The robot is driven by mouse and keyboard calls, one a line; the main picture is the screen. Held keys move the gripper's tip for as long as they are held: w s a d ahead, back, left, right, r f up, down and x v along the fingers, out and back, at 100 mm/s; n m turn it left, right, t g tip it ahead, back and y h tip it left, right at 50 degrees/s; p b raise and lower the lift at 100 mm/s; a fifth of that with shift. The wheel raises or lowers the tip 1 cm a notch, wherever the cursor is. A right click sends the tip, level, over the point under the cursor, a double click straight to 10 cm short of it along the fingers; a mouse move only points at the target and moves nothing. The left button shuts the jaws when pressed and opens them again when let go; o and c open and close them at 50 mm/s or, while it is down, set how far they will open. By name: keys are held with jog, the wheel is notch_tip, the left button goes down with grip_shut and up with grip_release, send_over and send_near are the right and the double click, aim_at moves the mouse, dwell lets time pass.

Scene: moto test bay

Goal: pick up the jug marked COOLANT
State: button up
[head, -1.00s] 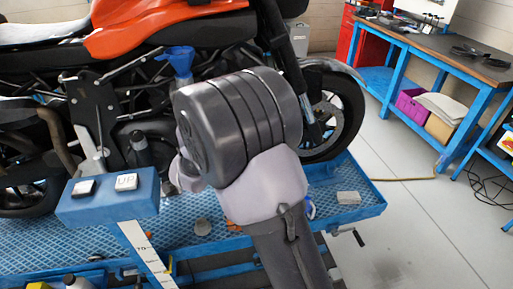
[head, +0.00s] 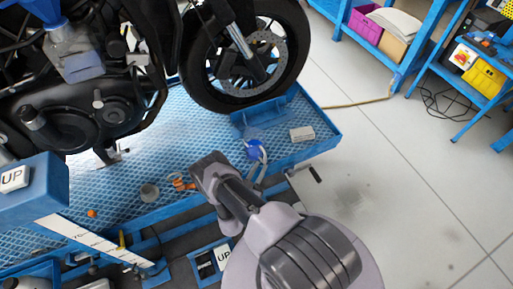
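No jug with a readable COOLANT mark shows in the head view. Parts of pale containers (head: 38,270) are cut off by the bottom left edge, and no label can be read on them. My arm rises from the bottom edge, right of centre. Its dark end, where my gripper (head: 216,192) appears to be, points up and left over the front edge of the blue lift platform. I cannot make out separate fingertips or whether they are apart. Nothing is seen held there.
The motorcycle (head: 95,110) stands on the blue lift platform (head: 190,135). A blue UP control box (head: 40,190) stands at left. A small pale block (head: 302,134) lies on the platform. Blue benches (head: 400,50) stand at upper right. The floor (head: 400,190) at right is mostly clear.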

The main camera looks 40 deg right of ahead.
aim_at(256, 148)
jog(key=x, duration=0.2)
jog(key=shift+w+d+f+b, duration=0.1)
jog(key=shift+d+b, duration=0.15)
jog(key=shift+b, duration=0.05)
jog(key=b+x, duration=0.3)
jog(key=x, duration=0.2)
jog(key=shift+d, duration=0.2)
jog(key=shift+w+d, duration=0.1)
jog(key=shift+d, duration=0.05)
grip_shut()
dwell(0.7)
